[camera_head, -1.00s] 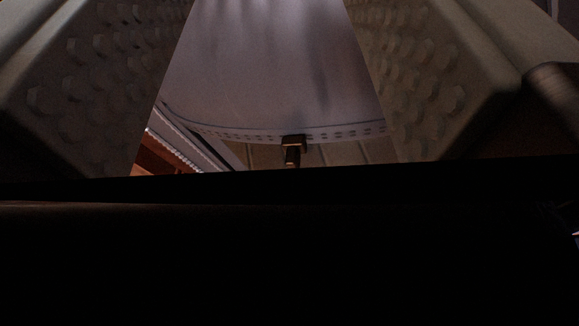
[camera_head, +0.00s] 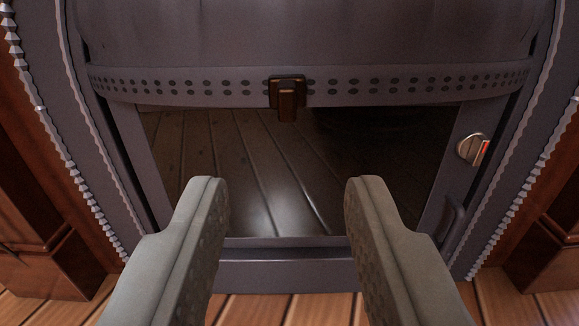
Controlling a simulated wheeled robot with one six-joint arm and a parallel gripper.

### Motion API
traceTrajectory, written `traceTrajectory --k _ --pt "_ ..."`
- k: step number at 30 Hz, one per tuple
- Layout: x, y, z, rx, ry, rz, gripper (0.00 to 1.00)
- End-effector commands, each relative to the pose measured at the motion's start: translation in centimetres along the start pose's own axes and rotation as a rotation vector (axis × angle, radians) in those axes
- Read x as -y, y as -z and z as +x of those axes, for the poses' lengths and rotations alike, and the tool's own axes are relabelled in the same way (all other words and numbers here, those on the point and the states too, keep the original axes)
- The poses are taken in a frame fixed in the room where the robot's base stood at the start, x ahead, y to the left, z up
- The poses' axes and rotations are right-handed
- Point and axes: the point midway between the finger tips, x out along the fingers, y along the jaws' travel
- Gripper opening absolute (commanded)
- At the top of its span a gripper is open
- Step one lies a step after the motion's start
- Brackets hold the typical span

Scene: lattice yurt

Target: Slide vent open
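The vent is a grey frame (camera_head: 300,272) with a grey sliding panel (camera_head: 300,35) across its upper part. A perforated strip (camera_head: 400,85) runs along the panel's lower edge. A small brown handle (camera_head: 287,97) sits at the middle of that strip. Below the strip is a see-through or open area showing dark planks. My gripper (camera_head: 287,190) is open and empty. Its two fingers are wide apart, below the handle in the picture and not touching it.
Reddish-brown wooden panels (camera_head: 25,200) flank the frame on the left and right, with pale toothed trim (camera_head: 515,190) along its sides. A light plank floor (camera_head: 300,308) lies in front of the sill. No loose object stands between my fingers and the handle.

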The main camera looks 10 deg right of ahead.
Motion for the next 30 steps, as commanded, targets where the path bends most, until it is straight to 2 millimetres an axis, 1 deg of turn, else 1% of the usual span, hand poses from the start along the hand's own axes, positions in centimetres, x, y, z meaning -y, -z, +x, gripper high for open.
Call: traceTrajectory --k 1,2,5,8,11,30 --pt "0.1 -0.7 -0.3 -0.002 -0.001 -0.009 0.36" --pt "0.1 -1.0 -0.4 -0.004 -0.002 -0.013 0.36" --pt "0.1 -1.4 -0.6 -0.009 -0.006 -0.020 0.36" --pt "0.0 -1.5 -0.2 -0.011 -0.007 -0.022 0.36" --pt "0.0 -1.4 0.9 -0.010 -0.008 -0.021 0.36" --pt "-0.1 -1.3 12.0 -0.010 -0.007 -0.021 0.36"
